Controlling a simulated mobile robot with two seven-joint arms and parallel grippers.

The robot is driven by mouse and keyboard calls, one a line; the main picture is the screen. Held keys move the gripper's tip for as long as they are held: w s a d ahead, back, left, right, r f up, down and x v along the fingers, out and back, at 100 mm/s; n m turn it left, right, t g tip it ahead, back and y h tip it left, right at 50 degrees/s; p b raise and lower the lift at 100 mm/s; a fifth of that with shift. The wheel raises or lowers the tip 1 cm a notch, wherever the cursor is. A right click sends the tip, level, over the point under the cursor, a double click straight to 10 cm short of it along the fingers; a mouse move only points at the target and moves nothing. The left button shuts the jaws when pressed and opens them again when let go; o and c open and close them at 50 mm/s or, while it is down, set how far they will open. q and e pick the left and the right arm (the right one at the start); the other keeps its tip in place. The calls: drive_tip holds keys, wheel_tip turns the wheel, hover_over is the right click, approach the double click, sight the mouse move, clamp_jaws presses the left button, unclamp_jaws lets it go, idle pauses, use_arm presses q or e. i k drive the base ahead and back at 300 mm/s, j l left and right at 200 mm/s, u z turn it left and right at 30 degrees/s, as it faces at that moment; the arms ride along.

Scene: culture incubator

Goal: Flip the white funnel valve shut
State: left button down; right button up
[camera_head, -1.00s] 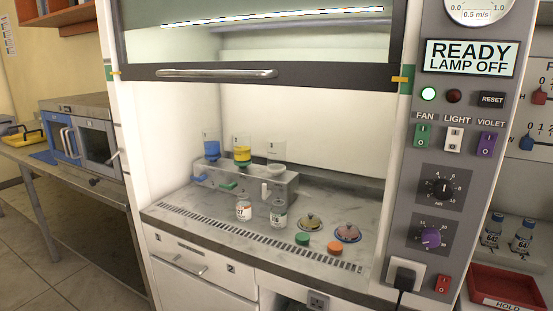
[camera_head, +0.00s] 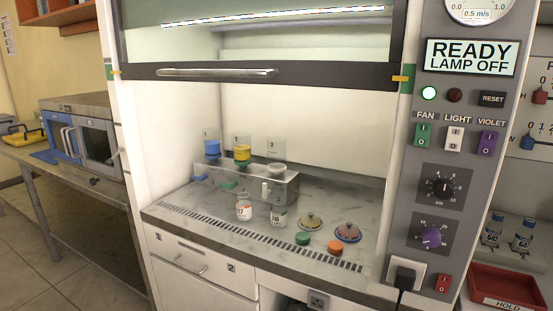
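The white funnel valve (camera_head: 266,190) is a small white lever on the front of the metal funnel stand (camera_head: 288,188), inside the open hood. It points upright, while the blue valve (camera_head: 200,178) and green valve (camera_head: 229,185) levers lie roughly level. Above the stand are the blue funnel (camera_head: 211,149), the yellow funnel (camera_head: 242,153) and the white funnel (camera_head: 276,168), each with a clear number plate behind it. A bottle with an orange-marked label (camera_head: 243,208) and another labelled bottle (camera_head: 278,214) stand in front of the stand. Neither of my grippers is in view.
The raised sash (camera_head: 260,74) hangs above the opening. A control panel (camera_head: 450,180) stands at right. The hood floor's front is mostly clear.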

sight(266, 192)
drive_tip(key=i+j, duration=0.6)
drive_tip(key=j, duration=0.25)
drive_tip(key=i+j, duration=0.25)
drive_tip(key=j, duration=0.15)
drive_tip(key=z, duration=1.95)
